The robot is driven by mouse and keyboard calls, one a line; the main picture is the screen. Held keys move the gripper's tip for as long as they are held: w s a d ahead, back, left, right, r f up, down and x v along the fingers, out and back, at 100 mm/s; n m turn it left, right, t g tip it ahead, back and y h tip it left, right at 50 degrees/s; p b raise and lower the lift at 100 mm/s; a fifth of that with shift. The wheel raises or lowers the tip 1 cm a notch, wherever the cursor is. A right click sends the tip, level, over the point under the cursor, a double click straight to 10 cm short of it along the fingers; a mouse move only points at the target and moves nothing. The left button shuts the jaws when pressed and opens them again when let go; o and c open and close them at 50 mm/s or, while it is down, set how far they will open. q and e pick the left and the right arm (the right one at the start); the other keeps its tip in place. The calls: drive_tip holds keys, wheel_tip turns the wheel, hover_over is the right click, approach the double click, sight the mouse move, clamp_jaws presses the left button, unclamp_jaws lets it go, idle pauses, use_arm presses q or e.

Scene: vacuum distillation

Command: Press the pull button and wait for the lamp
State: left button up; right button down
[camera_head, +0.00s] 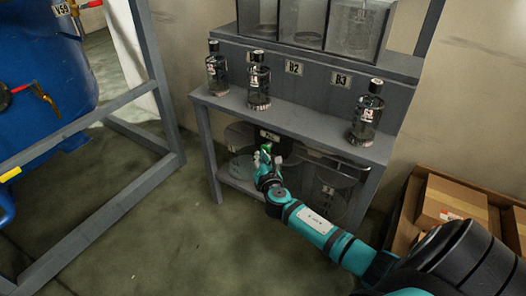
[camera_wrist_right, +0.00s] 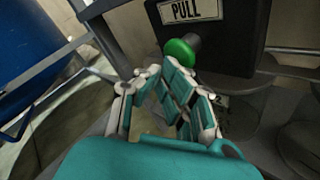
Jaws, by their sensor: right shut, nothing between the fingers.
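The green pull button (camera_wrist_right: 180,52) sticks out from a dark box (camera_wrist_right: 228,38) with a white "PULL" label (camera_wrist_right: 191,9), in the right wrist view. In the head view the green button (camera_head: 266,148) shows small under the shelf of the grey bench, partly behind my gripper. My right gripper (camera_wrist_right: 162,70) is shut and empty, its fingertips just below and left of the button in the wrist view. I cannot tell whether they touch it. In the head view my right gripper (camera_head: 266,158) reaches the bench's lower opening. I cannot make out a lamp. My left gripper is not in view.
Bottles stand on the grey bench shelf (camera_head: 300,122): one at left (camera_head: 217,72), one beside it (camera_head: 258,84), one at right (camera_head: 366,116). Clear vessels (camera_head: 331,188) stand below. A blue tank (camera_head: 45,70) in a grey frame is left; cardboard boxes (camera_head: 452,203) are right.

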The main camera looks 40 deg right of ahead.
drive_tip(key=shift+d, duration=0.2)
idle(0.3)
drive_tip(key=shift+w+d+r, duration=0.15)
drive_tip(key=shift+w+d, duration=0.05)
drive_tip(key=shift+d, duration=0.15)
idle(0.3)
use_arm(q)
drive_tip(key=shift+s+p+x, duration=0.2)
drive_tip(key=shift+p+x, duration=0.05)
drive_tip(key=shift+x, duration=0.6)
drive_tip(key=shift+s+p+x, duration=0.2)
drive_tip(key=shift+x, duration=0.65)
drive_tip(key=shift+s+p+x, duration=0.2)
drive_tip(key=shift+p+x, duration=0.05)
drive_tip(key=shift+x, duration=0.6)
use_arm(e)
drive_tip(key=s+a, duration=0.2)
drive_tip(key=a, duration=0.4)
drive_tip(key=shift+s+a, duration=0.2)
drive_tip(key=shift+s, duration=0.2)
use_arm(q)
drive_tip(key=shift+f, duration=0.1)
